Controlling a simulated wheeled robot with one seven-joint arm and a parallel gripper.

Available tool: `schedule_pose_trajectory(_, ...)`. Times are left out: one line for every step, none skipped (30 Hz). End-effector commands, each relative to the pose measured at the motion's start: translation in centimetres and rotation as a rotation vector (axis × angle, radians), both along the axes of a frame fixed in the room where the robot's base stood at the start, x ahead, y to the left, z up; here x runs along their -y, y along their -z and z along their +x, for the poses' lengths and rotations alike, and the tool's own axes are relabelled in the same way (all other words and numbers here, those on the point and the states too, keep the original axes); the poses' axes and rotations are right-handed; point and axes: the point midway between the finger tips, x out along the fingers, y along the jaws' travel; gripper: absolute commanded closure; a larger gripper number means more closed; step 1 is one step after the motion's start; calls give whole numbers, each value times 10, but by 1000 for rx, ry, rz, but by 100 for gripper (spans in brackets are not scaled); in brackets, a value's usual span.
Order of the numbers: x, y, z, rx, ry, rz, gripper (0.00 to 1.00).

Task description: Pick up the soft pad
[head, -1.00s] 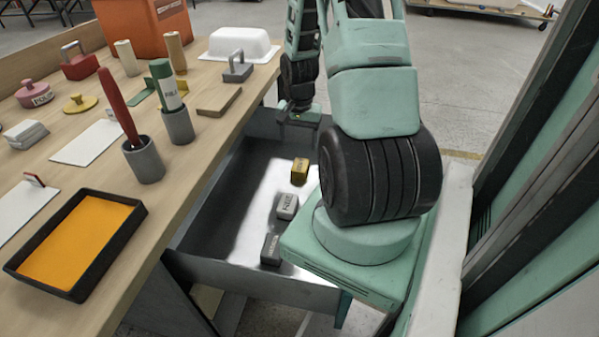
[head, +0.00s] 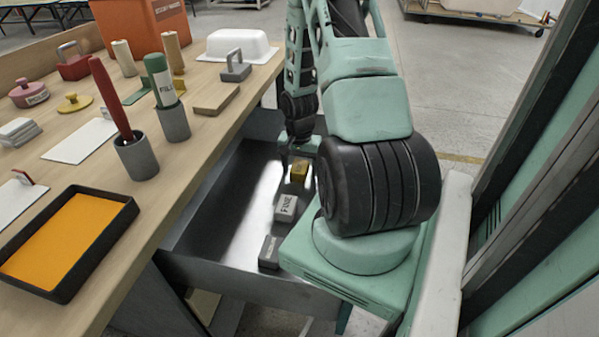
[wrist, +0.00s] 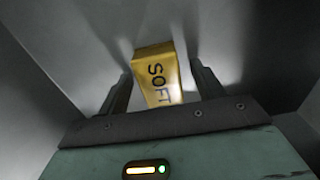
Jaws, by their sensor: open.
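The soft pad is a small yellow block (wrist: 156,72) marked "SOFT", seen in the wrist view between my gripper's two dark fingers. In the head view the yellow pad (head: 299,171) lies at the far end of the row of pads in the open drawer. My gripper (wrist: 160,85) is open, with one finger on each side of the pad. I cannot tell whether the fingers touch it. In the head view my gripper (head: 298,150) is just above and around the pad, partly hidden by my arm.
A light grey pad (head: 286,208) and a dark grey pad (head: 269,251) lie nearer in the same metal drawer (head: 215,207). The drawer's walls stand close around. The wooden bench (head: 130,215) on the left holds an orange tray (head: 70,240) and several tools.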

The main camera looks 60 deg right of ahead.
Motion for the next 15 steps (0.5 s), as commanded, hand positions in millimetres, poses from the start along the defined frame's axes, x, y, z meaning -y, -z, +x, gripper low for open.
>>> schedule_pose_trajectory(0, 0, 0, 0, 0, 0, 36)
schedule_pose_trajectory(0, 0, 0, 0, 0, 0, 44)
schedule_pose_trajectory(0, 0, 0, 0, 0, 0, 55)
schedule_pose_trajectory(0, 0, 0, 0, 0, 0, 63)
schedule_pose_trajectory(0, 0, 0, 0, 0, 0, 72)
schedule_pose_trajectory(0, 0, 0, 0, 0, 0, 81)
schedule_pose_trajectory(0, 0, 0, 0, 0, 0, 81)
schedule_pose_trajectory(0, 0, 0, 0, 0, 0, 81)
schedule_pose_trajectory(0, 0, 0, 0, 0, 0, 81)
schedule_pose_trajectory(0, 0, 0, 0, 0, 0, 81)
schedule_pose_trajectory(0, 0, 0, 0, 0, 0, 81)
schedule_pose_trajectory(0, 0, 0, 0, 0, 0, 81)
schedule_pose_trajectory(0, -1, 0, 0, 0, 0, 81)
schedule_pose_trajectory(0, -1, 0, 0, 0, 0, 81)
schedule_pose_trajectory(0, -3, 0, 0, 0, -1, 81)
